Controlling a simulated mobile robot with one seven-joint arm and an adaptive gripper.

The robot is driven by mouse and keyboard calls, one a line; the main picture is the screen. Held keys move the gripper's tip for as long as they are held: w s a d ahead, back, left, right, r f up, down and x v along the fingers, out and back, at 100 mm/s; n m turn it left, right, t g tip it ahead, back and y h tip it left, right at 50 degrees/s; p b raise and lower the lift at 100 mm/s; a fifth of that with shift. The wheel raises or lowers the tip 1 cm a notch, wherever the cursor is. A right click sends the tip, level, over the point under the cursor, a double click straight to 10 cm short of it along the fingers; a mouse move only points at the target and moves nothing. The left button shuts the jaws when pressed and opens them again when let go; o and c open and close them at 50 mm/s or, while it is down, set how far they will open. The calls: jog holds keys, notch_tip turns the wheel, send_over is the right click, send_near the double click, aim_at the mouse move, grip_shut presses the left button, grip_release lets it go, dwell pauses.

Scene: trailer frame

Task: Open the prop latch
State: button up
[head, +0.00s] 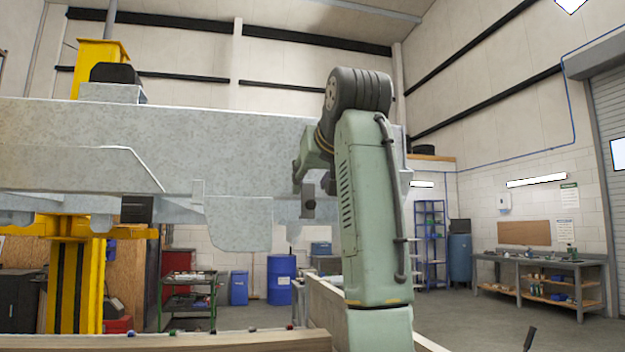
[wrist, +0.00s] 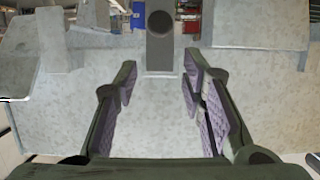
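The prop latch appears as a dark grey upright bar with a round dark knob (wrist: 160,24) at the top middle of the wrist view. It is mounted on the grey galvanised trailer frame (wrist: 260,110). What seems to be the same latch (head: 308,205) shows small in the head view, just left of my arm. My gripper (wrist: 160,72) is open and empty, its two padded fingers spread on either side of the latch's line. The latch shows beyond the fingertips, apart from them. In the head view my gripper is mostly hidden by my own arm.
The trailer frame (head: 210,135) spans the left and middle, held on a yellow stand (head: 75,270). Blue drums (head: 281,280) and a tool cart (head: 190,300) stand behind. A workbench (head: 540,270) is at the right. Open floor lies right of my arm.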

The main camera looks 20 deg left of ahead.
jog(key=v, duration=0.7)
jog(key=shift+s+r, duration=0.15)
jog(key=shift+s, duration=0.05)
jog(key=shift+d, duration=0.15)
